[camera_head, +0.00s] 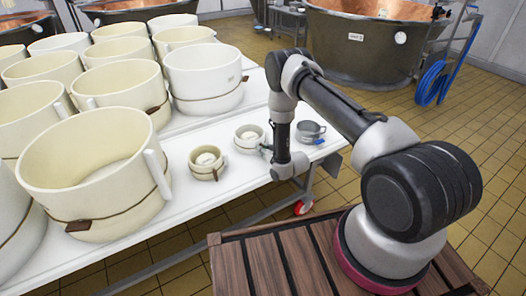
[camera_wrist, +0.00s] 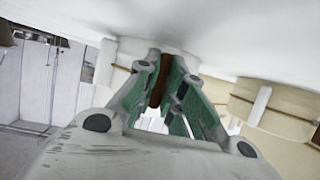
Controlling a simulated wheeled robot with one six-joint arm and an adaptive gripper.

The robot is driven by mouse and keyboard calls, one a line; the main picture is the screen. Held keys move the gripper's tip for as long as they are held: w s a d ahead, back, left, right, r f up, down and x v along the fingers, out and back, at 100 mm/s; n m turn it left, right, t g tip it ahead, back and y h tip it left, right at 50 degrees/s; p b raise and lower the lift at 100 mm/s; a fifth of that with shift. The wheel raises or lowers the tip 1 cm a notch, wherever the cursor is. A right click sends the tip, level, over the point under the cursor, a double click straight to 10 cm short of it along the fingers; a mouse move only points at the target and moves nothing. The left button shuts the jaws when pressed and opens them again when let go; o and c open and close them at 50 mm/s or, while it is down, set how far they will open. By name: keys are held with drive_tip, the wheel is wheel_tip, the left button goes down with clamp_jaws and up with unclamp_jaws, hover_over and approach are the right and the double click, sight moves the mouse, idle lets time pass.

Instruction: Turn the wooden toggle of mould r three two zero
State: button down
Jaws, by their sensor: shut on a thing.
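My gripper (camera_head: 268,150) is at the right side of a small off-white mould (camera_head: 250,138) on the white table, low near the table top. In the wrist view my gripper (camera_wrist: 165,95) has its green-padded fingers shut on a brown wooden toggle (camera_wrist: 159,82). A pale mould with a cord band (camera_wrist: 128,58) stands right behind the fingers in that view. The toggle is hidden in the head view. No mould number can be read, so I cannot tell which one is r three two zero.
Another small cream mould (camera_head: 207,163) stands left of the gripper. A grey metal cup (camera_head: 311,131) with a blue tag stands to the right. Large moulds (camera_head: 95,165) crowd the left of the table (camera_head: 190,225). A copper vat (camera_head: 368,45) stands beyond.

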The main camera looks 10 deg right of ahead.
drive_tip(key=n+t+h, duration=0.1)
drive_tip(key=n, duration=0.1)
drive_tip(key=shift+a+n+h, duration=0.1)
drive_tip(key=shift+n+h, duration=0.2)
drive_tip(key=shift+n, duration=0.1)
drive_tip(key=n+t+h, duration=0.1)
drive_tip(key=n, duration=0.1)
drive_tip(key=shift+n+h, duration=0.3)
drive_tip(key=n+t+h, duration=0.1)
drive_tip(key=n, duration=0.2)
drive_tip(key=shift+f+n+t+h, duration=0.1)
drive_tip(key=shift+n+t+h, duration=0.3)
drive_tip(key=shift+n+t, duration=1)
drive_tip(key=shift+n+g, duration=0.4)
drive_tip(key=shift+n, duration=0.1)
drive_tip(key=c, duration=1.5)
unclamp_jaws()
drive_tip(key=shift+s, duration=0.1)
